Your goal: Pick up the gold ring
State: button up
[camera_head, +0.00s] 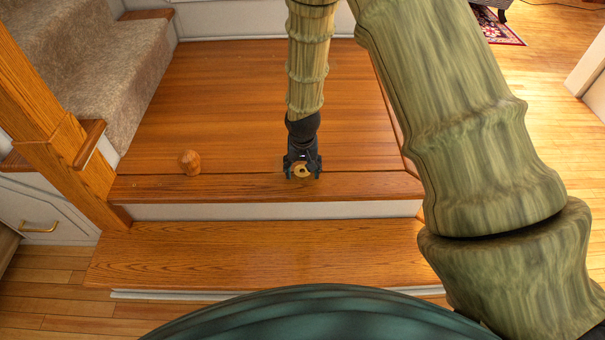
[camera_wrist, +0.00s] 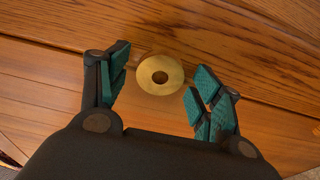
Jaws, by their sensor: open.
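The gold ring (camera_wrist: 146,78) is a flat round disc with a hole in its middle. It lies on the wooden landing, near the landing's front edge. In the head view the ring (camera_head: 301,171) shows just at the end of my gripper (camera_head: 302,169). In the wrist view my gripper (camera_wrist: 158,97) is open, with teal pads on both fingers. The ring lies between the line of the two fingers and a little beyond the tips, without visible contact. How high the fingertips are above the wood is hard to tell.
A small wooden knob (camera_head: 189,162) stands on the landing to the left. Carpeted stairs (camera_head: 95,60) and a wooden post (camera_head: 45,120) bound the left side. A lower wooden step (camera_head: 260,252) lies in front. The landing's middle (camera_head: 220,100) is clear.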

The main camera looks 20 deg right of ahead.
jog(key=c, duration=1.2)
jog(key=shift+r, duration=0.15)
jog(key=shift+r, duration=0.3)
notch_tip(320, 180, up, 3)
jog(key=shift+s+r+p, duration=0.1)
jog(key=shift+r+p, duration=0.1)
jog(key=shift+p, duration=0.95)
jog(key=s+a+p, duration=0.1)
jog(key=s, duration=0.4)
jog(key=s+a+p, duration=0.1)
jog(key=s+a, duration=0.1)
jog(key=s, duration=0.3)
jog(key=s+a+p, duration=0.1)
jog(key=s, duration=0.4)
jog(key=shift+s+a+r, duration=0.1)
jog(key=shift+a+r, duration=0.15)
jog(key=shift+r, duration=0.15)
